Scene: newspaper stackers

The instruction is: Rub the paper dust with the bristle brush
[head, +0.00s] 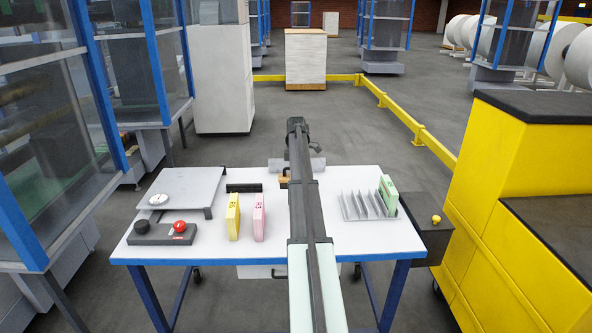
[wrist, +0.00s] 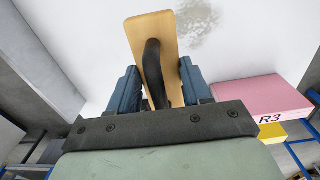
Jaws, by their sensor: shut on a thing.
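My gripper (wrist: 157,82) is shut on the bristle brush, with its blue fingers on either side of the black handle. The brush has a flat wooden back (wrist: 136,24) and a curved black handle (wrist: 152,68); its bristles are hidden underneath. The paper dust (wrist: 203,24) is a grey speckled smudge on the white tabletop, just right of the brush's far end in the wrist view. I cannot tell whether the bristles touch the table. In the head view a small tan piece of the brush (head: 283,183) shows left of my arm, which hides the rest and the dust.
The white table (head: 375,238) carries a yellow block (head: 233,216), a pink block (head: 259,217), a black bar (head: 244,188), a grey stand (head: 178,188) and a control box with a red button (head: 180,226) at left. A slotted rack (head: 360,206) holding green blocks stands at right.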

